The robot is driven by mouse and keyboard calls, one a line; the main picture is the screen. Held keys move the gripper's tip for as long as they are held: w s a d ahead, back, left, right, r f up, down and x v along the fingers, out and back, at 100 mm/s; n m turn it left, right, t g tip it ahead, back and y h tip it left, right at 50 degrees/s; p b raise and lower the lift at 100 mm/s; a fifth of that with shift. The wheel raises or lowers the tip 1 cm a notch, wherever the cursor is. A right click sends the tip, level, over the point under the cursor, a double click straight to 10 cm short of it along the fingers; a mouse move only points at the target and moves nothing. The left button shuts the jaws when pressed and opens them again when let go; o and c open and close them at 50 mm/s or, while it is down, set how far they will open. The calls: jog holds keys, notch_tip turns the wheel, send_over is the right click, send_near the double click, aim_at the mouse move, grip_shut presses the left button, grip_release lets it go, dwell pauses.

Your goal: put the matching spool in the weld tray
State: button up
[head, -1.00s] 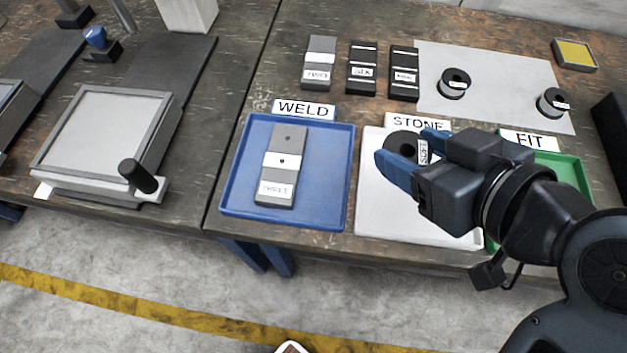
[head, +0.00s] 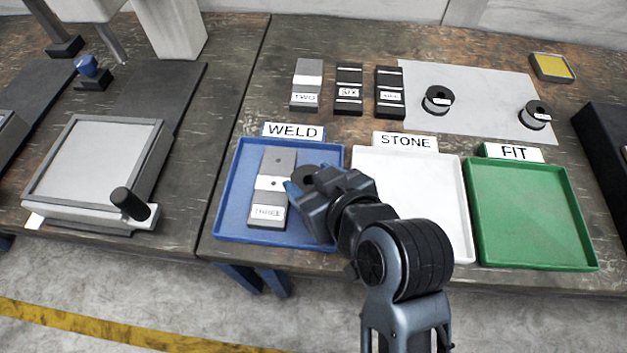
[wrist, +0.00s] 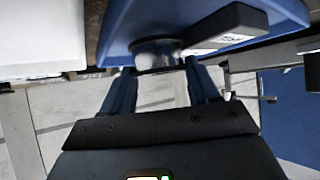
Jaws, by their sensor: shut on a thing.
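My gripper (head: 308,192) is shut on a dark spool (head: 303,176) and holds it over the right part of the blue weld tray (head: 228,222), right beside a grey block. The spool also shows between the fingers (wrist: 160,72) in the wrist view, close to the blue tray; I cannot tell whether it touches the floor. The grey block (head: 275,187) with a white band, labelled THREE, lies in the weld tray. The spool's label is not readable now. Two other dark spools, one at centre (head: 437,99) and one at right (head: 535,114), stand on the grey mat.
The white stone tray (head: 440,195) and green fit tray (head: 530,215) are empty where visible. Three labelled blocks (head: 348,90) stand behind the trays. A grey mat (head: 480,90) lies at the back. A handled grey fixture (head: 95,165) stands on the left.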

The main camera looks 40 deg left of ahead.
jog(key=shift+f, duration=0.5)
jog(key=shift+f, duration=0.1)
